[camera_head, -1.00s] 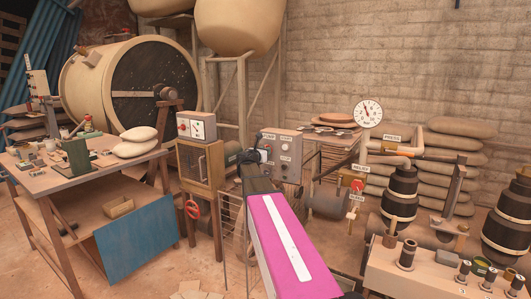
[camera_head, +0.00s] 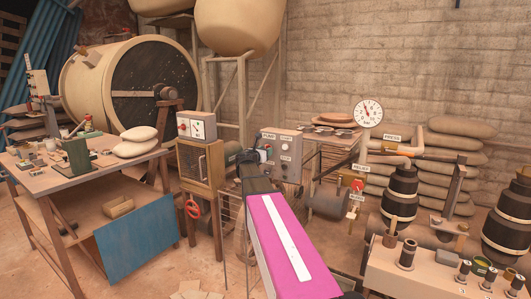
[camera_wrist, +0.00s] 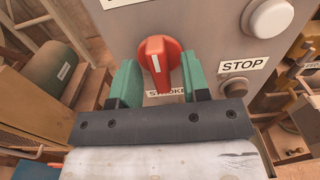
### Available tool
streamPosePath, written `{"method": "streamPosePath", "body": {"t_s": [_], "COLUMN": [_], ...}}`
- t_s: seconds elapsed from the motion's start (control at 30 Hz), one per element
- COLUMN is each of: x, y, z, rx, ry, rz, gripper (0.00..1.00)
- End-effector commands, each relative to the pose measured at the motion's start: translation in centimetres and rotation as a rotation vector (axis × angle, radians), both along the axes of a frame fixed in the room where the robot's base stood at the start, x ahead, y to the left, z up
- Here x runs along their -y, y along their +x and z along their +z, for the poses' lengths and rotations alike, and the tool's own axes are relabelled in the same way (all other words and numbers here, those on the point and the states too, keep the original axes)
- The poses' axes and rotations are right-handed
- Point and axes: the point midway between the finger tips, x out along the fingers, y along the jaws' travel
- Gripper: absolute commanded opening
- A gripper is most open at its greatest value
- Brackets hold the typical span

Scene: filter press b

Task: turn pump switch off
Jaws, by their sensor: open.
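A grey control box (camera_head: 287,152) stands behind the end of my arm in the head view, with a PUMP label at its upper left. In the wrist view a red rotary switch (camera_wrist: 155,66) sits on the grey panel. Its white mark points nearly straight up in the picture. My gripper (camera_wrist: 158,82) is open, with one green finger on each side of the red switch. I cannot tell whether either finger touches it. A label below the switch is partly hidden by the gripper.
On the same panel, right of the switch, are a pale round button (camera_wrist: 268,18), a STOP label (camera_wrist: 244,65) and a dark button (camera_wrist: 235,88). A wooden cabinet (camera_head: 201,165) stands left of the box. A pressure gauge (camera_head: 368,113) and pipes stand to the right.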

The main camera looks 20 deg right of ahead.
Motion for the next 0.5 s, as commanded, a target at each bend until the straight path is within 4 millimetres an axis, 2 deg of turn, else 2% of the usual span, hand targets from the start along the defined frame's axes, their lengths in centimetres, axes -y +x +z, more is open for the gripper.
{"method": "streamPosePath", "body": {"t_s": [0.3, 0.5], "x": [-4.5, -6.9], "y": [-3.7, -5.6], "z": [0.0, 0.0], "rx": [0.0, 0.0], "ry": [0.0, 0.0], "rz": [0.003, 0.002], "gripper": [0.43, 0.43]}}
